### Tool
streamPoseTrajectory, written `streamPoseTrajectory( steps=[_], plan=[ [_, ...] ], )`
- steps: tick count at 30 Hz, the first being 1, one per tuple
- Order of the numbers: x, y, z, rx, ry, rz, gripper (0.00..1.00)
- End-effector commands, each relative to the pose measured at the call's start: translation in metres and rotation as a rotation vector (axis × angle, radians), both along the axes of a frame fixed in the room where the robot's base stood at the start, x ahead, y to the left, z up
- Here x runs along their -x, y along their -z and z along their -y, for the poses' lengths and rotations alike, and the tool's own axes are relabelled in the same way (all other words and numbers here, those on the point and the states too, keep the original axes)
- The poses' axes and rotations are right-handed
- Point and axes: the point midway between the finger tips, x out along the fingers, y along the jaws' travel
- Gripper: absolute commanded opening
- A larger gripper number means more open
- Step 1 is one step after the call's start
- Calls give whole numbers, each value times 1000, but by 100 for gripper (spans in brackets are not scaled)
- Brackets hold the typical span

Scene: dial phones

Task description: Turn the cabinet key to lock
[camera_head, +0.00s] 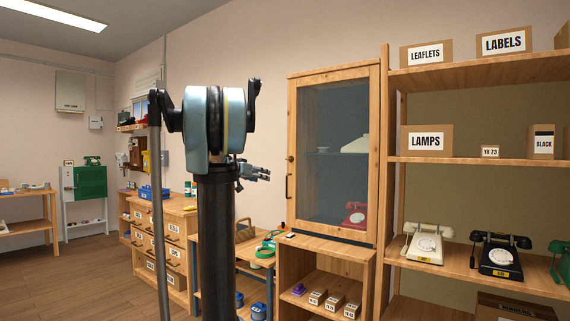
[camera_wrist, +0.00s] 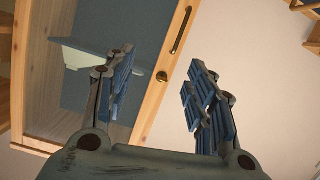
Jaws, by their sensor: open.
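The wooden cabinet (camera_head: 333,236) has a glass door (camera_head: 336,150) that looks shut. A small round lock fitting (camera_head: 290,158) sits on the left door frame, above a dark vertical handle (camera_head: 289,187). In the wrist view the brass fitting (camera_wrist: 162,76) shows between my fingers, with the handle (camera_wrist: 181,30) above it; the key is too small to make out clearly. My gripper (camera_head: 262,174) is left of the cabinet, apart from it. In the wrist view my gripper (camera_wrist: 160,62) is open and empty, its blue-padded fingers spread wide.
A red phone (camera_head: 355,214) and a pale object (camera_head: 356,144) are behind the glass. Open shelves at right hold a white phone (camera_head: 426,245), a black phone (camera_head: 498,256) and labelled boxes. A low bench (camera_head: 213,243) with a basket (camera_head: 244,231) stands left of the cabinet.

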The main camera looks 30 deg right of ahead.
Motion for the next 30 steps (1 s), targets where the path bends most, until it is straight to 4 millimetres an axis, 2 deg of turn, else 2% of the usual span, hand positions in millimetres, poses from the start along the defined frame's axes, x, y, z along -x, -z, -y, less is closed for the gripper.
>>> streamPoseTrajectory(
  steps=[1, 3, 9, 13, 20, 30],
  plan=[
    [-17, -11, 14, 30, 7, 32, 50],
    [-36, -25, 31, 71, 13, 79, 50],
    [-77, -52, 66, 154, 9, 175, 50],
    [-91, -60, 76, 179, 3, 204, 50],
    [-99, -62, 92, 188, 3, 214, 50],
    [-120, -62, 144, 187, 4, 213, 50]
  ],
)
